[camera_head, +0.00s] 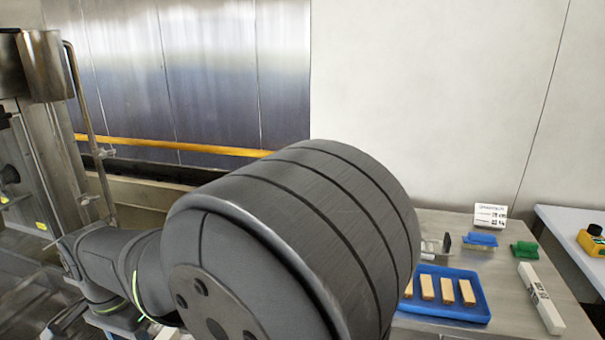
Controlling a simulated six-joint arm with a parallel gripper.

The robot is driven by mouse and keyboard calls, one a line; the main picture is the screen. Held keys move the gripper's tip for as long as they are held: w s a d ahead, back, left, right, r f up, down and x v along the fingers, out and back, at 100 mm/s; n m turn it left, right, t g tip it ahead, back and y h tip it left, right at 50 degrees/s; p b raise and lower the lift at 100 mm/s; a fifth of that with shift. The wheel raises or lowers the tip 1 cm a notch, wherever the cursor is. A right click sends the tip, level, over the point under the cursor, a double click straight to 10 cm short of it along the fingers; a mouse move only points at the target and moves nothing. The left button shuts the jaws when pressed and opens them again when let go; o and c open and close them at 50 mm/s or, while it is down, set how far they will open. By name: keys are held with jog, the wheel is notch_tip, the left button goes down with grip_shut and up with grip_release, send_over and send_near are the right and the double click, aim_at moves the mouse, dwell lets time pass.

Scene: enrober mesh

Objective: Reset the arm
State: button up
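My dark grey arm fills the lower middle of the head camera view. A large rounded joint is close to the camera, and a thinner link runs to the lower left. My gripper is not visible, so I cannot see its fingers or whether it holds anything. The arm hides the left part of the steel table (571,283) and part of the blue tray (470,317).
The blue tray holds several tan bars (447,290). Near it are a white label card (490,216), a blue block (480,239), a green block (524,249) and a long white box (540,298). Steel machinery (45,65) stands left. A yellow control box (593,241) is far right.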

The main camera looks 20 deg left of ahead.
notch_tip(320, 180, up, 5)
notch_tip(320, 180, down, 12)
jog(key=shift+f, duration=0.2)
notch_tip(320, 180, up, 5)
jog(key=shift+w+d+f, duration=0.1)
jog(key=shift+w+f, duration=0.05)
jog(key=w+d+r, duration=0.7)
jog(key=d, duration=0.2)
jog(key=w+d+f+m, duration=0.2)
jog(key=w+d+m, duration=0.3)
jog(key=w, duration=0.3)
jog(key=w+d+f+m, duration=0.2)
jog(key=w+d+m, duration=0.25)
jog(key=w, duration=0.35)
jog(key=w+d+f+m, duration=0.2)
jog(key=w+d+m, duration=0.2)
jog(key=d, duration=0.5)
jog(key=w+d+f+m, duration=0.1)
jog(key=w+d+m, duration=0.3)
jog(key=w+d, duration=0.3)
jog(key=d, duration=0.2)
jog(key=shift+d+f, duration=0.3)
jog(key=shift+f, duration=0.1)
